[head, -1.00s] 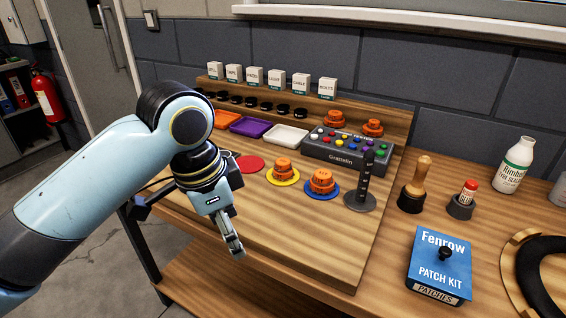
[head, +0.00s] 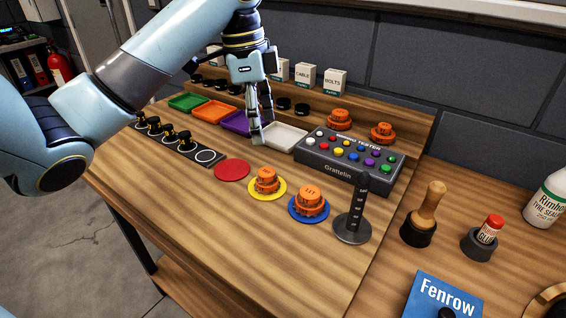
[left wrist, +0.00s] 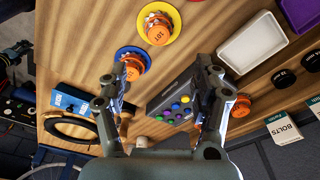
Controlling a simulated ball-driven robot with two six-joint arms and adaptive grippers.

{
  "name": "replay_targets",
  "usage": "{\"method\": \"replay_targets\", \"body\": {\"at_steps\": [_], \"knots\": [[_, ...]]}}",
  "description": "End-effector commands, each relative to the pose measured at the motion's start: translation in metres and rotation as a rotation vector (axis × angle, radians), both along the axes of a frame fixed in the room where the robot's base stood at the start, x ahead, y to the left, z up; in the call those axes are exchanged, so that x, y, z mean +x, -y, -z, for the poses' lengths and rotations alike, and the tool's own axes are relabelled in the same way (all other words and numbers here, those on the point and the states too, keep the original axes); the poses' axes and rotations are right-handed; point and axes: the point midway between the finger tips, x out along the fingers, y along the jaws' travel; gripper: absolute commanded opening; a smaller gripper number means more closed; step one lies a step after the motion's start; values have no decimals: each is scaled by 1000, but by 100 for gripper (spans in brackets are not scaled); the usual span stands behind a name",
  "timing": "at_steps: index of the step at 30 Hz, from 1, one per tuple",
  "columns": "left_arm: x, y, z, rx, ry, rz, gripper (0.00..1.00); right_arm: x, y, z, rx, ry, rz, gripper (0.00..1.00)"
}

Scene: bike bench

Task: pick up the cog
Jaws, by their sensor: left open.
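Several orange cogs are on the bench. One cog (head: 266,180) sits on a yellow disc (head: 282,189), another (head: 310,201) on a blue disc (head: 299,214). Two more cogs (head: 340,118) (head: 382,132) sit behind the button box. In the left wrist view the cog on yellow (left wrist: 157,28) and the cog on blue (left wrist: 133,66) show at the top; another cog (left wrist: 240,106) is partly covered by a finger. My left gripper (head: 262,128) is open and empty, pointing down over the purple and white trays, behind the discs. My right gripper is out of view.
A black post on a round base (head: 353,228) stands right of the blue disc. The button box (head: 345,171), white tray (head: 287,138) and labelled boxes (head: 334,82) lie behind. A red disc (head: 231,170) is empty. The front of the board is clear.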

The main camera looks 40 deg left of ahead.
Motion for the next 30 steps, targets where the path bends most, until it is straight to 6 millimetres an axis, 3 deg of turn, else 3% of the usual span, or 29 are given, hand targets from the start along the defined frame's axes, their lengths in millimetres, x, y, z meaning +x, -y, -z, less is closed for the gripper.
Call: {"method": "replay_targets", "body": {"at_steps": [5, 13, 22, 30], "knots": [[1, 1, 16, -1, -1, 1, 66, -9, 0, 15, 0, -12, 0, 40], [3, 4, 55, -1, -1, 1, 66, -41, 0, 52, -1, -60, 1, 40], [2, 5, 77, 1, -1, 1, 66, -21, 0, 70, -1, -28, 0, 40], [2, 8, 108, 0, 1, 0, 66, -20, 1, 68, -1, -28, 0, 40]]}}
